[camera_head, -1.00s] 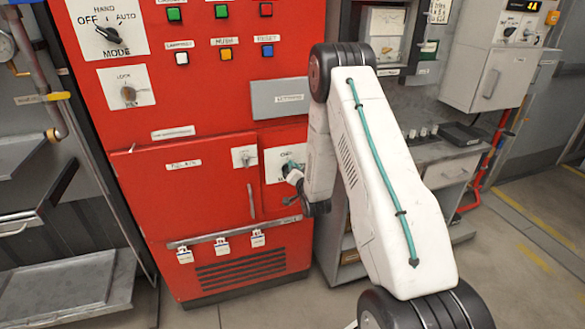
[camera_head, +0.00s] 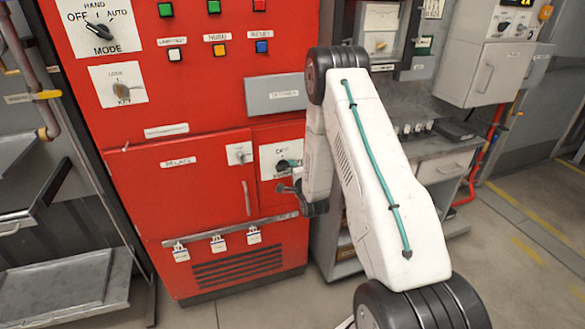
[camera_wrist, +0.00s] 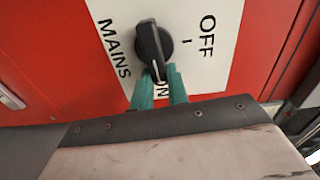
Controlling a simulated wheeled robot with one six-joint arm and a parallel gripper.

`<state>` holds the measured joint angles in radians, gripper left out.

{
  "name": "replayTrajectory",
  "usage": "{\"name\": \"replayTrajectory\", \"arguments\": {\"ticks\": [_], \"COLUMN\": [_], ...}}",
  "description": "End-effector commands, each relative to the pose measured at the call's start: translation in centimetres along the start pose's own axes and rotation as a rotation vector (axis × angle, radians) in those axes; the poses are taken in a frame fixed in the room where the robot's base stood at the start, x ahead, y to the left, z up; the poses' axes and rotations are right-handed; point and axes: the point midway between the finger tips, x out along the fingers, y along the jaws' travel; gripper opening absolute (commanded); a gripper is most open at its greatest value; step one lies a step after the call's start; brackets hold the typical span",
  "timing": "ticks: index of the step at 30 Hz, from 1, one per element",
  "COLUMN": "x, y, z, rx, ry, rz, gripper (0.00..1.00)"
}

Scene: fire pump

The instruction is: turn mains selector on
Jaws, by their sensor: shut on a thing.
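The mains selector is a black knob (camera_wrist: 152,45) on a white plate (camera_wrist: 100,12) in the wrist view. The plate is lettered MAINS, OFF and ON. The narrow end of the knob points down in the picture, at the ON lettering and away from OFF. My gripper (camera_wrist: 160,85) has teal fingers on both sides of the knob's narrow end and is shut on it. In the head view the same plate (camera_head: 268,157) is on the red cabinet, with my gripper (camera_head: 288,165) at it. My arm and wrist partly hide the plate there.
The red cabinet (camera_head: 200,85) also carries a mode selector (camera_head: 98,30), a key switch (camera_head: 121,90), coloured buttons and a small knob (camera_head: 239,153) left of the plate. A grey bench (camera_head: 440,175) stands right of my arm. Floor is clear at lower right.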

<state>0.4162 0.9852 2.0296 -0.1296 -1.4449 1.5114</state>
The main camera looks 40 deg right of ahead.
Motion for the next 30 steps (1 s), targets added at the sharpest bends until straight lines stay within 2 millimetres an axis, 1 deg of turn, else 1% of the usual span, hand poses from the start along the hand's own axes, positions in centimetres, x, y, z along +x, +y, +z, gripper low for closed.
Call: {"name": "replayTrajectory", "arguments": {"ticks": [1,8,21,22,23,24,30], "x": [-0.3,-0.3,-0.3,-0.3,-0.3,-0.3,-0.1], "y": [0.6,0.7,0.6,0.6,0.6,0.6,0.4], "z": [1.1,1.1,1.1,1.1,1.1,1.0,0.1], "rx": [0.016,0.068,0.076,0.076,0.076,0.076,0.076], "ry": [-0.024,-0.024,-0.024,-0.024,-0.023,-0.022,-0.009], "rz": [0.016,0.015,0.013,0.013,0.012,0.012,0.006], "gripper": [0.0,0.0,0.0,0.19,0.27,0.38,0.38]}}
